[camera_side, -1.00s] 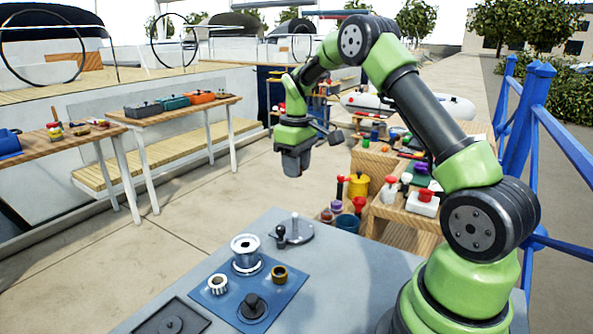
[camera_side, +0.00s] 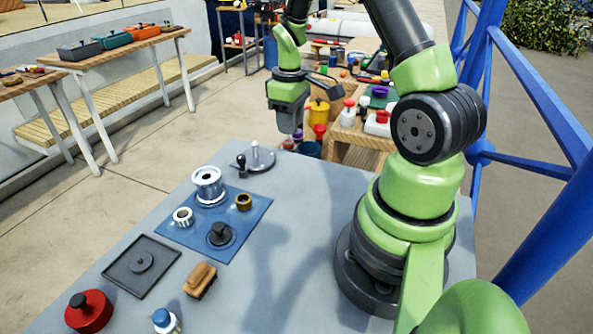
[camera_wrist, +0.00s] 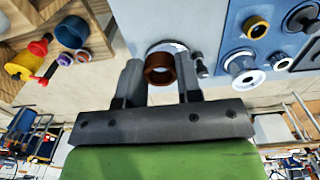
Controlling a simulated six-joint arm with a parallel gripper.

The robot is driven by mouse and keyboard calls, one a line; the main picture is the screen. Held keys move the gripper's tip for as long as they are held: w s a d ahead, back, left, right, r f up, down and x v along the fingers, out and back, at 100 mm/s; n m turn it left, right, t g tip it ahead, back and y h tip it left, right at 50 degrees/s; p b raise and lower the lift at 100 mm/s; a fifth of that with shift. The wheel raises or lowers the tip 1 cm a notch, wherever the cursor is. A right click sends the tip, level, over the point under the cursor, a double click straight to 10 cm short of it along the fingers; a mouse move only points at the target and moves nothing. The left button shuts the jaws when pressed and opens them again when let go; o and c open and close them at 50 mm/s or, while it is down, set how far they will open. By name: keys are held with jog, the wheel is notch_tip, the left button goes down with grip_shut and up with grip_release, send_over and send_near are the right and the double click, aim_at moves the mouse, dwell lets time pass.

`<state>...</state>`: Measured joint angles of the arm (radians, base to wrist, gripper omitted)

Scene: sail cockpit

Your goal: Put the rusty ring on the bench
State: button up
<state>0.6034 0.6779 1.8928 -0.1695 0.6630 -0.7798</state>
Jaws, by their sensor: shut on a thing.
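My gripper (camera_wrist: 160,72) is shut on a rusty brown ring (camera_wrist: 160,78), which sits between the two fingertips in the wrist view. In the side view my gripper (camera_side: 291,118) hangs fingers down past the far edge of the grey workbench (camera_side: 310,180). The ring is too small or hidden to make out there. A blue mat (camera_side: 196,238) on the workbench carries a silver winch drum (camera_side: 208,186), a white toothed ring (camera_side: 182,216), a brass ring (camera_side: 243,202) and a dark knobbed part (camera_side: 220,236).
A metal plate with an upright post (camera_side: 256,158) stands near the workbench's far edge. A black tray (camera_side: 141,264), a brush (camera_side: 200,280) and a red pot (camera_side: 88,312) are nearer. Wooden steps with jars (camera_side: 355,140) stand beyond. A blue railing (camera_side: 485,90) is at right.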

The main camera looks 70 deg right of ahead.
jog(key=s, duration=0.2)
send_over(300, 175)
notch_tip(300, 175, down, 6)
jog(key=shift+f, duration=2.45)
jog(key=shift+f, duration=0.1)
jog(key=o, duration=0.9)
jog(key=shift+o, duration=0.2)
